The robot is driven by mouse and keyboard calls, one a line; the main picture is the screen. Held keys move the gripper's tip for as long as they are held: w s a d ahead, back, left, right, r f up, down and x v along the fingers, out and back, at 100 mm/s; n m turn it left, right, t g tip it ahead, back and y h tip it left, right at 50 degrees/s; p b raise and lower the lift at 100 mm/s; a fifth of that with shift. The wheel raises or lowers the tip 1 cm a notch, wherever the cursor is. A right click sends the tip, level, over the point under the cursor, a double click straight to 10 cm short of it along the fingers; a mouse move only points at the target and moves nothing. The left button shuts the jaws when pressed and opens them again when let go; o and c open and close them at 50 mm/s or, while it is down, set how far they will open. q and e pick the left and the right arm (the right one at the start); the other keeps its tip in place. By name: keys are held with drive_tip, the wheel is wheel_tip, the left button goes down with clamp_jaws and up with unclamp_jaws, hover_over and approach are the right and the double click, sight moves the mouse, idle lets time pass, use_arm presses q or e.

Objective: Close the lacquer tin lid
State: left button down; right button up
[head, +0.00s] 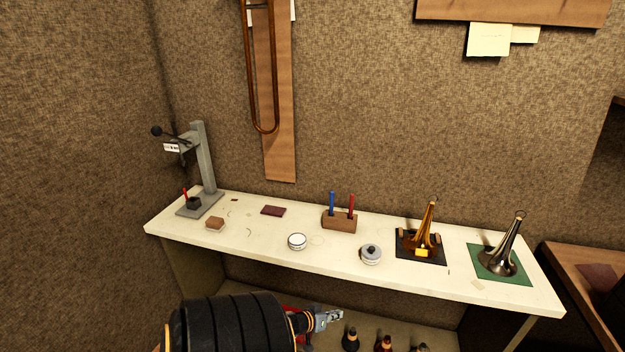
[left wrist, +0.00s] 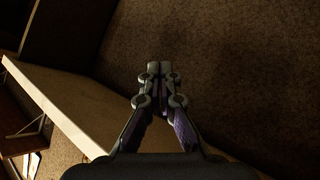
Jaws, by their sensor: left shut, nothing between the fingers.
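Two small round tins stand on the cream workbench (head: 340,266). One is a white tin (head: 297,242) with a pale top. The other is a grey tin (head: 371,255) with a dark knob or opening on top. I cannot tell which is the lacquer tin, or whether either lid is open. My left gripper (head: 335,315) is in front of and below the bench edge, apart from both tins. In the left wrist view its fingertips (left wrist: 160,69) are together and hold nothing. My right gripper is not in view.
A wooden block (head: 340,222) with blue and red tools stands behind the tins. Two horn bells stand to the right on a black mat (head: 409,255) and a green mat (head: 488,272). A grey press (head: 205,165) stands at left. Several dark bottles stand below the bench top.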

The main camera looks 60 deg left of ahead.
use_arm(q)
drive_tip(key=s+a+f+m+g+y, duration=0.1)
drive_tip(key=s+a+f+m+g, duration=0.2)
drive_tip(key=s+f, duration=0.3)
drive_tip(key=shift+s+a+y, duration=0.4)
drive_tip(key=shift+s+a, duration=0.05)
drive_tip(key=shift+s, duration=0.05)
drive_tip(key=shift+d, duration=0.1)
drive_tip(key=s+d+f+m+g+h, duration=0.1)
drive_tip(key=s+d+f+g, duration=0.1)
drive_tip(key=s+d+f, duration=0.3)
drive_tip(key=s+d+f+m+g+h, duration=0.1)
drive_tip(key=s+d+f, duration=0.5)
drive_tip(key=d, duration=0.8)
drive_tip(key=s+d+f+m+g+h, duration=0.1)
drive_tip(key=s+d+f+m+g, duration=0.2)
drive_tip(key=s+d+f, duration=0.3)
drive_tip(key=s+d+g, duration=0.1)
drive_tip(key=s+d, duration=0.2)
drive_tip(key=s, duration=0.1)
drive_tip(key=shift+d, duration=0.3)
